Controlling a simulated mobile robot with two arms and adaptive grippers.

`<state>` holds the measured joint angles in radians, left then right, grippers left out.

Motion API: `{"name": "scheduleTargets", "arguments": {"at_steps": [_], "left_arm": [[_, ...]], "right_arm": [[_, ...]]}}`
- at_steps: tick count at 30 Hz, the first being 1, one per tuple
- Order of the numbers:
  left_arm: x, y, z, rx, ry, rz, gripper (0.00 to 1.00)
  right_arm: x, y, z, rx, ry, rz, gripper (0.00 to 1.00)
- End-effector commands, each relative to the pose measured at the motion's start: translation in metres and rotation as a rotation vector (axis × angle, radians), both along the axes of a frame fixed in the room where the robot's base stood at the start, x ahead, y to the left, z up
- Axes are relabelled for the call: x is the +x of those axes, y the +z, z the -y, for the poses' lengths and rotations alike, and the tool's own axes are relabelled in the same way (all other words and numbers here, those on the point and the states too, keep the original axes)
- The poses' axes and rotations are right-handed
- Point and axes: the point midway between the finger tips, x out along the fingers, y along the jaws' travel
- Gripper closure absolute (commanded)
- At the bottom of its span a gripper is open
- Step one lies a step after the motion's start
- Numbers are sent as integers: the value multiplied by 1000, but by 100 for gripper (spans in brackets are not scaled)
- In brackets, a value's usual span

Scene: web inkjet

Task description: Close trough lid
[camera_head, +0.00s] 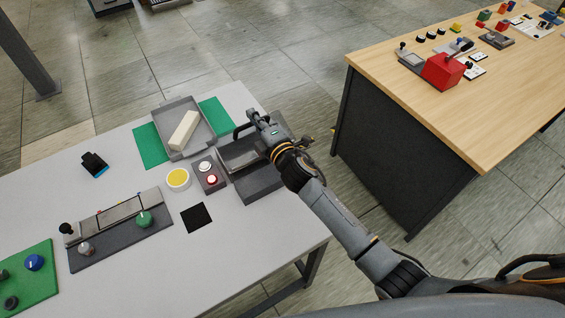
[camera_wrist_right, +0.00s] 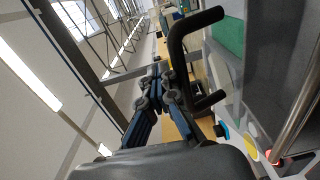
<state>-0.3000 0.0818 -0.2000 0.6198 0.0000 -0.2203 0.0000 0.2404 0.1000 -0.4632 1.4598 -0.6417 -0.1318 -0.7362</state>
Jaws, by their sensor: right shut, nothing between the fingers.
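A dark grey trough (camera_head: 262,184) sits at the right end of the white table, partly hidden by my right arm. Its lid has a black loop handle (camera_head: 240,130), which shows at the trough's far side. The lid's exact angle is hard to tell behind my arm. My right gripper (camera_head: 254,117) is shut and empty, beside the handle at the far edge. In the wrist view the closed fingertips (camera_wrist_right: 158,72) are just left of the black handle (camera_wrist_right: 178,45), with no clear grip on it. My left gripper is out of view.
A grey tray (camera_head: 205,141) with a cream block (camera_head: 183,130) lies left of the trough. A button box (camera_head: 211,184) and a yellow disc (camera_head: 177,178) stand close by. A wooden-topped table (camera_head: 470,110) is at the right, across a floor gap.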

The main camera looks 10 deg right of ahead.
Motion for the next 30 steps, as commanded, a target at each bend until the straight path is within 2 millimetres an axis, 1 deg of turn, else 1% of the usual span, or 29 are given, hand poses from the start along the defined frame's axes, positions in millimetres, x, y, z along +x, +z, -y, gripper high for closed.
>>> {"name": "scheduleTargets", "arguments": {"at_steps": [6,12,16,30], "left_arm": [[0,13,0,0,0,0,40],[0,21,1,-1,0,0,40],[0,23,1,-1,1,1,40],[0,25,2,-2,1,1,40]], "right_arm": [[14,-4,-4,-8,0,-12,100],[19,-10,-6,-34,0,-85,100],[21,-14,-7,-42,-1,-110,100],[22,-18,-7,-49,-1,-133,100]]}}
